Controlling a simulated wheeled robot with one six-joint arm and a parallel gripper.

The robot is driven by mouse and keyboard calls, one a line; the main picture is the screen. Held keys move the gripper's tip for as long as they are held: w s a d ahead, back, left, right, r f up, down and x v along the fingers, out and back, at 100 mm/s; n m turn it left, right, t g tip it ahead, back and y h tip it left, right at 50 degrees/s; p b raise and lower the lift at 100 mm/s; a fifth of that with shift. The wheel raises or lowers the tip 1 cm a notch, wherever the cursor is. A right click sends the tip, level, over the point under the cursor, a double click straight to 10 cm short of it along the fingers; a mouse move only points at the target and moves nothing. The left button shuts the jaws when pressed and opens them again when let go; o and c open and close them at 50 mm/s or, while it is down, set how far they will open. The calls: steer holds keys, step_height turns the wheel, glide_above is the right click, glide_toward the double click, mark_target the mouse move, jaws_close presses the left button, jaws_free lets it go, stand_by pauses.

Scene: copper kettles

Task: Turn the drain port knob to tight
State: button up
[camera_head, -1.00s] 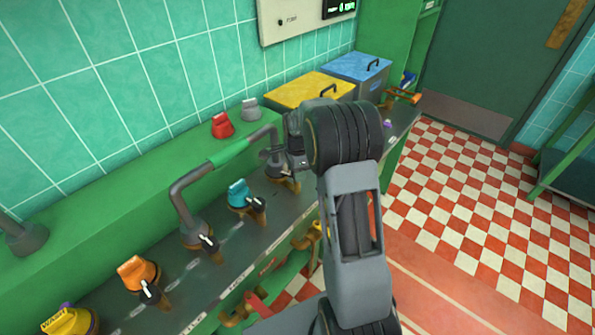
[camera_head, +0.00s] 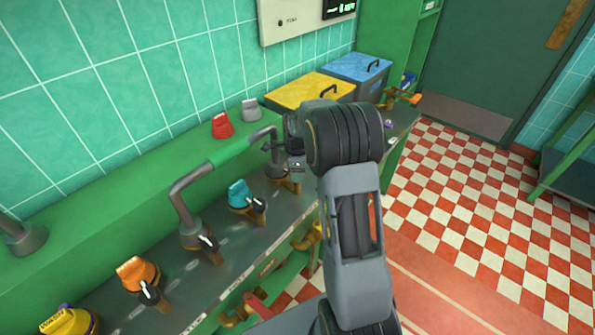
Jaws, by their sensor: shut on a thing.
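My gripper (camera_head: 281,148) is at the far end of the grey bench, beside the right upright of a bent grey pipe with a green sleeve. Its dark jaws are shut on a small dark part, which I take to be the drain port knob. My wrist and the jaws hide most of that knob, and its pointer and markings cannot be read. Other knobs stand in a row along the bench: teal (camera_head: 239,193), orange (camera_head: 137,272) and yellow (camera_head: 70,321). Black-and-white pointers on brass fittings sit in front of them.
The bent pipe (camera_head: 182,199) rises close to my gripper. A red knob (camera_head: 222,126) and a grey knob (camera_head: 250,110) sit on the green ledge behind. Yellow (camera_head: 305,90) and blue (camera_head: 357,68) lidded bins stand beyond. The checkered floor (camera_head: 480,190) on the right is clear.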

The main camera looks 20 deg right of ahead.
steer(key=shift+w+r, duration=0.1)
steer(key=o, duration=0.9)
step_height(320, 180, up, 8)
steer(key=p, duration=0.6)
